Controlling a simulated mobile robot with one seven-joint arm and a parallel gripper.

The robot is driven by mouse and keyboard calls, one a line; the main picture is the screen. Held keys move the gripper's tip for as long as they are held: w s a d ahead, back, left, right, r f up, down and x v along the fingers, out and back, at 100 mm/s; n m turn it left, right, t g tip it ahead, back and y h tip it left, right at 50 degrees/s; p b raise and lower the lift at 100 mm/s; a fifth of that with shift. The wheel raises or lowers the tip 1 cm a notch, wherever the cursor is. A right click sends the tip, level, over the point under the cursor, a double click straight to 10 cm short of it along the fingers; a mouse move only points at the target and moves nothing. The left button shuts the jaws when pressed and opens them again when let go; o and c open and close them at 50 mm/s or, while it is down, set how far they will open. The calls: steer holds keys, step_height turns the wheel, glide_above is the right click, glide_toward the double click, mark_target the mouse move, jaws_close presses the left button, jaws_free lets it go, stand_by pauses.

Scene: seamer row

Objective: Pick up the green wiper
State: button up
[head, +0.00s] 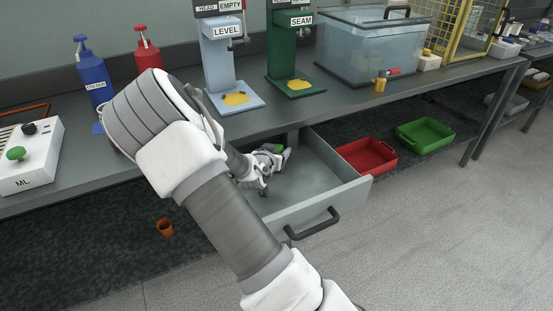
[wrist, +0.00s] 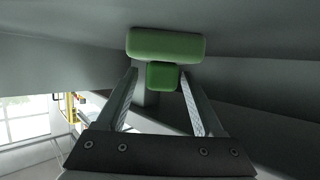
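The green wiper (wrist: 166,45) is at the top middle of the wrist view, a wide rounded bar with a smaller green block (wrist: 162,76) below it. In the head view only a small green patch of it (head: 279,149) shows by my gripper (head: 275,171), inside the open grey drawer (head: 345,196). My gripper (wrist: 158,75) is open. Its fingertips lie on either side of the smaller block, with a visible gap at each side. I cannot tell how far the block reaches between the fingers.
The drawer walls surround my gripper closely. The worktop (head: 185,130) above holds a blue LEVEL stand (head: 223,60), a green SEAM stand (head: 290,50) and a clear tank (head: 370,50). Red (head: 372,160) and green (head: 425,134) trays and an orange cup (head: 165,228) are below.

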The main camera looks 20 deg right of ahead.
jaws_close()
steer(key=shift+r, duration=0.1)
